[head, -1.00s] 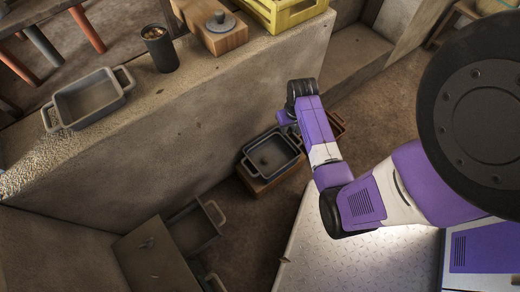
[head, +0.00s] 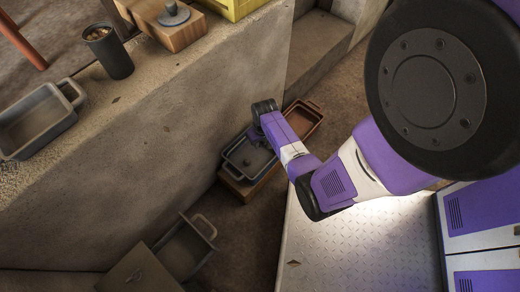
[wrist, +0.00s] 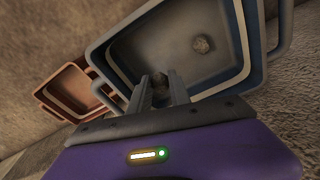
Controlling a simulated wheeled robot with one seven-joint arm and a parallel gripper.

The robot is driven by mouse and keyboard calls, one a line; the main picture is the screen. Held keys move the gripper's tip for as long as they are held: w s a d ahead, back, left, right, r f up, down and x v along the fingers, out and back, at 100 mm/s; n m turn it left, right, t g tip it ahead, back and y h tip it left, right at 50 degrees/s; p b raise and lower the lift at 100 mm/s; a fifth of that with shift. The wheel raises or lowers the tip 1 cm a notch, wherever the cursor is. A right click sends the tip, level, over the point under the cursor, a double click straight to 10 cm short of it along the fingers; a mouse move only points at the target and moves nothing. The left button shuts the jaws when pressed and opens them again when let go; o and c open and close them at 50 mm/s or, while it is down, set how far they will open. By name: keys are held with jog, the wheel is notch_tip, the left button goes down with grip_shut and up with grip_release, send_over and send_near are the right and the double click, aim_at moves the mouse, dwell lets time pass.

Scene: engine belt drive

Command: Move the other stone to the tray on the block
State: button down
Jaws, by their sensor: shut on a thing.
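My gripper (wrist: 161,84) is shut on a small brownish stone (wrist: 160,92), seen between the two fingers in the wrist view. The gripper and stone are over the near side of a grey-blue tray (wrist: 262,55); their height above its floor is hard to tell. Another roundish stone (wrist: 201,44) lies inside this tray toward its far side. In the head view the grey-blue tray (head: 230,165) sits on a wooden block (head: 236,191) on the floor, with a stone (head: 247,162) dimly visible inside. My arm hides part of the tray and the fingertips there.
A red-brown tray (head: 306,112) stands close beside the grey-blue one. Another handled tray (head: 186,248) is low at the front left.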

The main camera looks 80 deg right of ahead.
aim_at(260, 152)
jog(key=shift+f+b, duration=1.05)
jog(key=shift+f, duration=1.05)
jog(key=shift+f, duration=0.2)
jog(key=c, duration=1.2)
grip_release()
jog(key=shift+r, duration=0.1)
